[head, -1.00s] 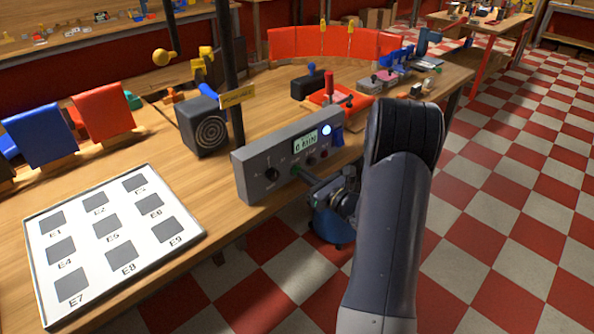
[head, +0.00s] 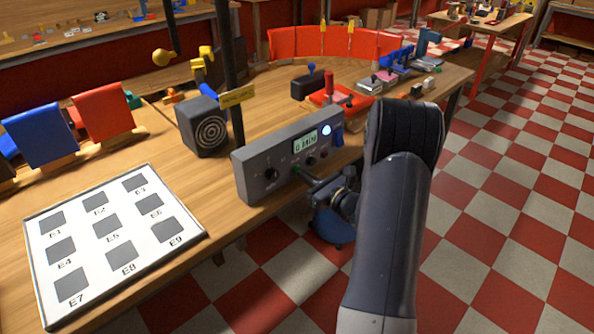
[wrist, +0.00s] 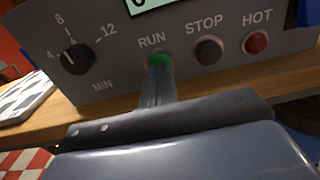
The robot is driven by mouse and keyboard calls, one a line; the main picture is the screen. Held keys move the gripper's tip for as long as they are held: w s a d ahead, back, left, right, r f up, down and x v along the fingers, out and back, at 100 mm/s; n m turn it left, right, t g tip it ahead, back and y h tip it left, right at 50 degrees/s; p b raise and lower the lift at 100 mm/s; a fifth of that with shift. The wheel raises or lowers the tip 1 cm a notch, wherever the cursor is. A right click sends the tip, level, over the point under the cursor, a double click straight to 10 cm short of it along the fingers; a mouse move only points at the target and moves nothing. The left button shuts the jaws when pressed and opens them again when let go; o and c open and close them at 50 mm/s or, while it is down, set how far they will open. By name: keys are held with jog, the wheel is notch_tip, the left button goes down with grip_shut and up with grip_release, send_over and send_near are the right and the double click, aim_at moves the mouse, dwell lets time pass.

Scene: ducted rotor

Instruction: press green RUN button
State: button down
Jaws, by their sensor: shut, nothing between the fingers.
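The grey control box (head: 252,169) stands at the table's front edge in the head view. The green RUN button (wrist: 160,60) shows in the wrist view under its RUN label, partly covered by my fingertips. My gripper (wrist: 158,72) is shut and empty, its tips in front of the button's lower part. They look to be at or very near the button; I cannot tell whether they press it. In the head view my gripper (head: 301,174) reaches the box front from the right.
The STOP button (wrist: 208,50) and red HOT button (wrist: 256,42) sit to the right of RUN. A black dial (wrist: 76,59) is to its left. A lit blue-white light (head: 326,129) and a display (head: 305,142) are on the box. A white tray of labelled squares (head: 85,225) lies left.

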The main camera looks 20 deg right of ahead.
jog(key=shift+w+a+b, duration=0.1)
jog(key=shift+w+b, duration=0.2)
jog(key=shift+b, duration=0.05)
dwell(1.1)
jog(key=b+v, duration=0.1)
jog(key=v, duration=0.6)
dwell(0.6)
dwell(0.5)
jog(key=x, duration=0.6)
jog(key=shift+w+p, duration=0.2)
jog(key=shift+p, duration=0.25)
jog(key=shift+a, duration=0.1)
